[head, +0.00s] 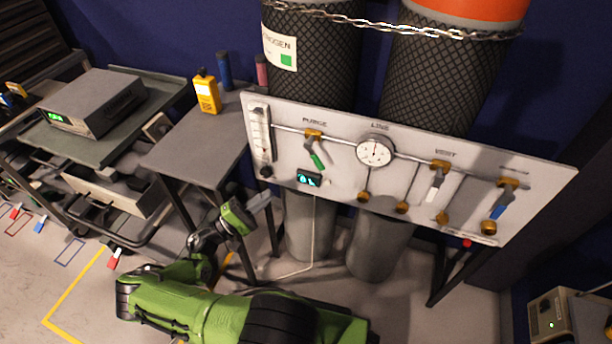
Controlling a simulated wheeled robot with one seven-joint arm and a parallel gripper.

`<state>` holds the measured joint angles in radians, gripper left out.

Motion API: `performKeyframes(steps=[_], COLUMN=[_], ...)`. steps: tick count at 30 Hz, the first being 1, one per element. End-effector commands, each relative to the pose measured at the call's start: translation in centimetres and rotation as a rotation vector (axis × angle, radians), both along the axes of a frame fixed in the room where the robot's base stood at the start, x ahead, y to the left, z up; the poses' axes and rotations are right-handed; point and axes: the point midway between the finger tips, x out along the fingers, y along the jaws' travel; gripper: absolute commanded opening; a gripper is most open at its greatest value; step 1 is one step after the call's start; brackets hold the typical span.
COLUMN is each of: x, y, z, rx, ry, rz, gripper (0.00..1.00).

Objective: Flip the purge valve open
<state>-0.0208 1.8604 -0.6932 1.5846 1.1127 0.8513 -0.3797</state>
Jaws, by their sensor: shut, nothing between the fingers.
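The purge valve (314,150) sits on the upper left of the grey gas panel, under the PURGE label. Its green lever (317,160) hangs down and slants to the right, across the line of the pipe. My gripper (263,201) is at the end of my green arm, low and to the left of the panel. Its fingers are shut with nothing between them. It is apart from the lever, below and left of it.
The panel (345,186) also carries a round gauge (375,151), a small lit display (308,179), a white-handled vent valve (437,180) and a blue-handled valve (502,202). Chained cylinders (310,60) stand behind. A grey table (190,155) with a yellow device (207,93) is left.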

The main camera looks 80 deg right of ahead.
Motion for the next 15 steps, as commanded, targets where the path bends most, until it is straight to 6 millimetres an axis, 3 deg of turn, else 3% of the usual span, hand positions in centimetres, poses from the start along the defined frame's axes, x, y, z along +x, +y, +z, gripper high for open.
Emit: performKeyframes(steps=[7, 15], x=[-0.7, -4.5], y=[-0.6, -4.2], z=[0.4, 2.5], rx=[0.001, 0.002], ry=[-0.001, -0.002], rz=[-0.005, -0.008], gripper=[0.00, 0.00])
